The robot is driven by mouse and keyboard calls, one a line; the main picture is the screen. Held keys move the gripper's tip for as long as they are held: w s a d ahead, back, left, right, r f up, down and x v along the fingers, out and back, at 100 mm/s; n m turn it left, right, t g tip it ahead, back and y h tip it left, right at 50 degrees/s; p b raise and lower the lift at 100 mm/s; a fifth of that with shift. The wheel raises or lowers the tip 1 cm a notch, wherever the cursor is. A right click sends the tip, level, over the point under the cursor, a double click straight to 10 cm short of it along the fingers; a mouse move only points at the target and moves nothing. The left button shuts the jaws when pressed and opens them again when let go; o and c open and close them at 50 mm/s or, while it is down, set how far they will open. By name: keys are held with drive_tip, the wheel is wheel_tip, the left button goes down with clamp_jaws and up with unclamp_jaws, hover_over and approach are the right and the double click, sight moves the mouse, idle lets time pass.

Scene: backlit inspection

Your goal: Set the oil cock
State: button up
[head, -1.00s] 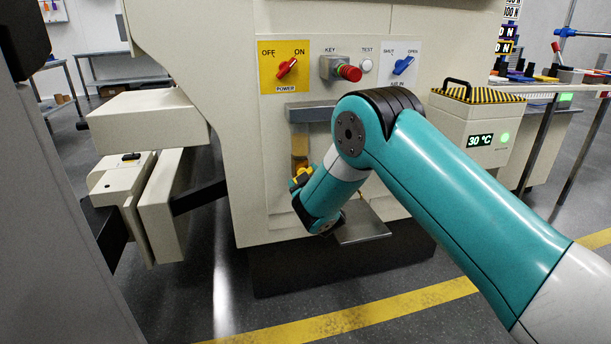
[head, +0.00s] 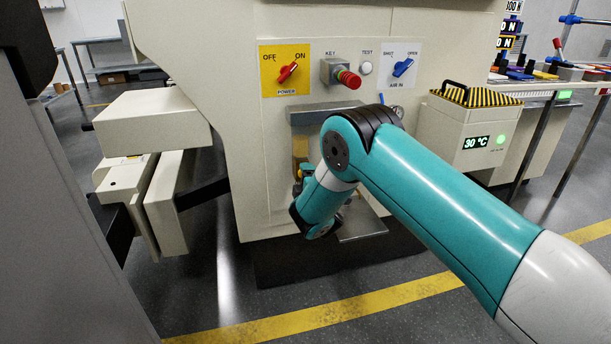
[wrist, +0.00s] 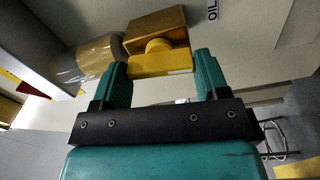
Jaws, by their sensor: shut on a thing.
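The oil cock shows in the wrist view as a yellow handle (wrist: 160,62) with a rounded hub, in front of a brown block-like body. My gripper (wrist: 160,75) has one teal finger at each end of the yellow handle and is shut on it. An "OIL" label is partly visible on the panel to the right of the handle. In the head view my gripper (head: 306,172) is at the machine's front, below the grey ledge. My own arm hides most of the cock there.
A clear cylinder (wrist: 88,62) with amber contents stands left of the cock. A small tray (head: 360,225) juts out below my wrist.

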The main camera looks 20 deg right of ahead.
drive_tip(key=shift+a+r+n+p, duration=0.1)
drive_tip(key=shift+n+p, duration=0.2)
drive_tip(key=shift+n, duration=0.3)
drive_tip(key=o, duration=0.9)
drive_tip(key=shift+o, duration=0.2)
